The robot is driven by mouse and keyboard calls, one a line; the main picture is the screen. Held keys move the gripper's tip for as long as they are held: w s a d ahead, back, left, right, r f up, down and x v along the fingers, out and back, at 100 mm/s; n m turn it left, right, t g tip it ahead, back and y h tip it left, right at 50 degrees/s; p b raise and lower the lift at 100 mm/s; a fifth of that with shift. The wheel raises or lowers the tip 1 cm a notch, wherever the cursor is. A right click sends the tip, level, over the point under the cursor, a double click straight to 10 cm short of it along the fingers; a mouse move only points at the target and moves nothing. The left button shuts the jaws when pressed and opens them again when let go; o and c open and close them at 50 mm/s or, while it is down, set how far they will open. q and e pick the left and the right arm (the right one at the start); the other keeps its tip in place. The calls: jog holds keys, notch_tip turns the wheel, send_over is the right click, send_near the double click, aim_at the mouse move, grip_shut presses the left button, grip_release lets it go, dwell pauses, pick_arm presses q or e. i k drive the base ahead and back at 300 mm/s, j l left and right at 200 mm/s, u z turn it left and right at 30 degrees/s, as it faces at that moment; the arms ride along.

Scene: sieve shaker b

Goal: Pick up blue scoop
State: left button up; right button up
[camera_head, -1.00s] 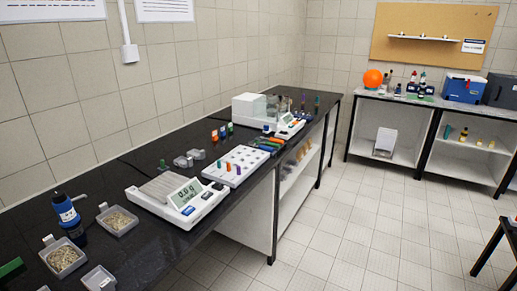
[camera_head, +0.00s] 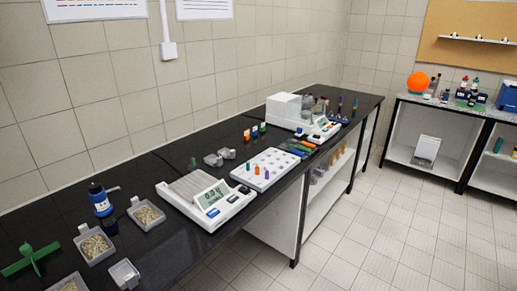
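Neither of my grippers shows in the head view. Several flat coloured tools, which look like scoops, lie side by side near the front edge of the black bench, beyond the white rack. A blue one (camera_head: 299,147) lies among green and orange ones; it is small here, so I cannot be sure of its shape. Nothing is seen touching these tools.
A balance (camera_head: 207,198) and a white rack (camera_head: 265,170) stand on the black bench (camera_head: 165,262). A dark blue bottle (camera_head: 102,205), sample trays (camera_head: 95,246) and a green cross-shaped piece (camera_head: 31,258) are at left. The tiled floor (camera_head: 365,230) is clear.

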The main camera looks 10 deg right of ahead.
aim_at(291, 150)
jog(key=i+l+u, duration=0.35)
jog(key=l, duration=0.25)
jog(key=i+l+u, duration=0.2)
jog(key=l, duration=0.15)
jog(key=i+l, duration=0.15)
jog(key=l, duration=0.2)
jog(key=i+l+u, duration=0.1)
jog(key=l, duration=0.2)
jog(key=i+l, duration=0.2)
jog(key=l, duration=0.15)
jog(key=i+l, duration=0.1)
jog(key=l, duration=0.25)
jog(key=i+l+u, duration=0.1)
jog(key=l, duration=0.2)
jog(key=i+l, duration=0.2)
jog(key=l, duration=0.15)
jog(key=u, duration=0.05)
